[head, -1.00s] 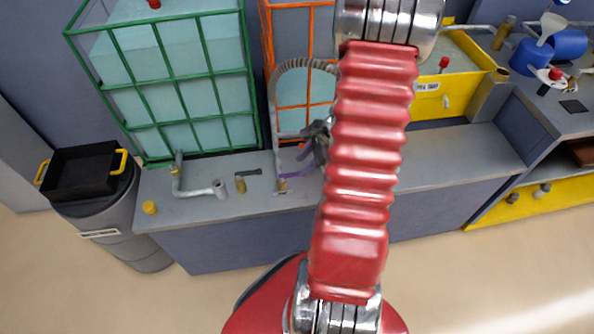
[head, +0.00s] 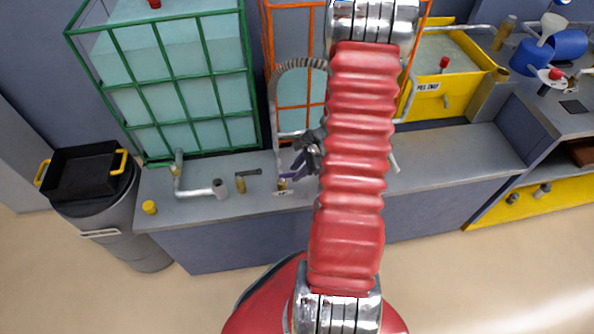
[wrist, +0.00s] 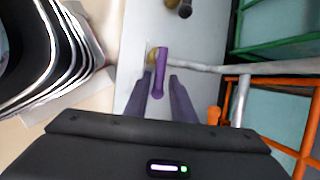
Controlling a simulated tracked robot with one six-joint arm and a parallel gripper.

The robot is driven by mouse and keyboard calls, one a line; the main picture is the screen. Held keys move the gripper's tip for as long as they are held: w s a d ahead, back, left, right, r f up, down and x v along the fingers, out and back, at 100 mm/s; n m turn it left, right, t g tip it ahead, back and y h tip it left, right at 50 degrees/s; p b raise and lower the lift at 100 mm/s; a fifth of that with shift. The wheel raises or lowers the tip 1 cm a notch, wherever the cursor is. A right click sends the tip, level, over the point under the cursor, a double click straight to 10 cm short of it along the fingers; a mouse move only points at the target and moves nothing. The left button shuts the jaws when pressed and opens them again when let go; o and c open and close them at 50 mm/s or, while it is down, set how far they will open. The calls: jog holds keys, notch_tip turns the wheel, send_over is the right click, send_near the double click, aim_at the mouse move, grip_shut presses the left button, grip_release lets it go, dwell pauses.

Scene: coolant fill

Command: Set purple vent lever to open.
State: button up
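The purple vent lever (wrist: 161,66) shows in the wrist view as a short bar on a yellow-brass valve body (wrist: 151,57) above the grey bench. My gripper (wrist: 160,76) is open, with one finger on each side of the lever. I see gaps between the lever and both fingers. In the head view the lever (head: 286,177) shows only partly at the brass valve, and my gripper (head: 296,165) is right over it. The gripper covers the rest of the lever there.
A grey pipe (wrist: 205,68) runs from the valve toward the orange-framed tank (head: 297,90). The green-framed tank (head: 170,137) stands to the left. Another brass valve with a dark handle (head: 241,183) and a bent pipe (head: 200,192) are on the bench left of the lever.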

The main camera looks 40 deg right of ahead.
grip_shut()
dwell(0.3)
